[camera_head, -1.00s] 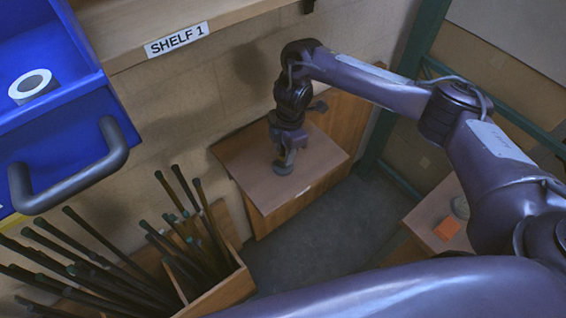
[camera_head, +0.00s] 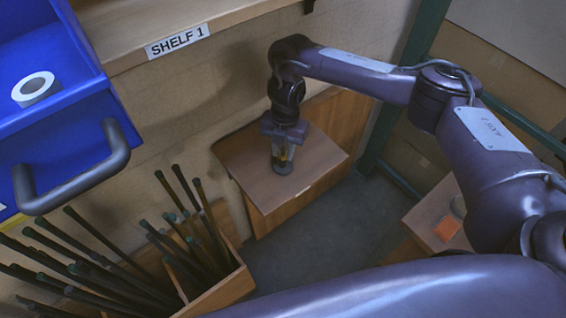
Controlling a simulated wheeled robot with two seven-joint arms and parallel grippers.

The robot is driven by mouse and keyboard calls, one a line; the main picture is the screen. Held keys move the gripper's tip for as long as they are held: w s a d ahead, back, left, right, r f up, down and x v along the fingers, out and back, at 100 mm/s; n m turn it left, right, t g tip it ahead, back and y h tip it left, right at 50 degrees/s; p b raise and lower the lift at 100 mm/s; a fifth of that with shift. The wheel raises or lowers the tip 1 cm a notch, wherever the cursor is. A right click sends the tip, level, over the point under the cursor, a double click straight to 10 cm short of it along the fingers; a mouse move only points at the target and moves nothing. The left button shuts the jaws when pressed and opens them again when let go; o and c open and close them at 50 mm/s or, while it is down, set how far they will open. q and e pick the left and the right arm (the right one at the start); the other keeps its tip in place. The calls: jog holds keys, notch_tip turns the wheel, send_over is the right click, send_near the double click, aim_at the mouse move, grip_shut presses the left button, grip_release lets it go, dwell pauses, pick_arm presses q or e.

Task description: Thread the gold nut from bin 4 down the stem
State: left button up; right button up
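My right gripper (camera_head: 283,158) points down over the wooden bench top (camera_head: 243,160) in the middle of the view. Its fingers sit around a small yellowish part (camera_head: 286,151). Whether this is the gold nut, and whether the fingers are shut on it, is too small to tell. Just below the fingertips a dark round base (camera_head: 283,167) stands on the bench top. The stem is mostly hidden by the gripper. No bin marked 4 can be made out. My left gripper is not in view.
A wooden crate (camera_head: 222,290) of dark rods stands at lower left. An orange piece (camera_head: 447,229) lies on a right-hand surface.

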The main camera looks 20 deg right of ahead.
grip_shut()
jog(key=shift+s+r+m+p, duration=0.1)
jog(key=shift+m+p, duration=1.15)
jog(key=shift+m, duration=0.15)
jog(key=shift+m+t, duration=0.3)
jog(key=shift+m, duration=1.1)
jog(key=shift+m+y, duration=0.3)
jog(key=shift+m, duration=0.4)
jog(key=m, duration=0.4)
jog(key=shift+m+t, duration=0.4)
jog(key=shift+m, duration=1.1)
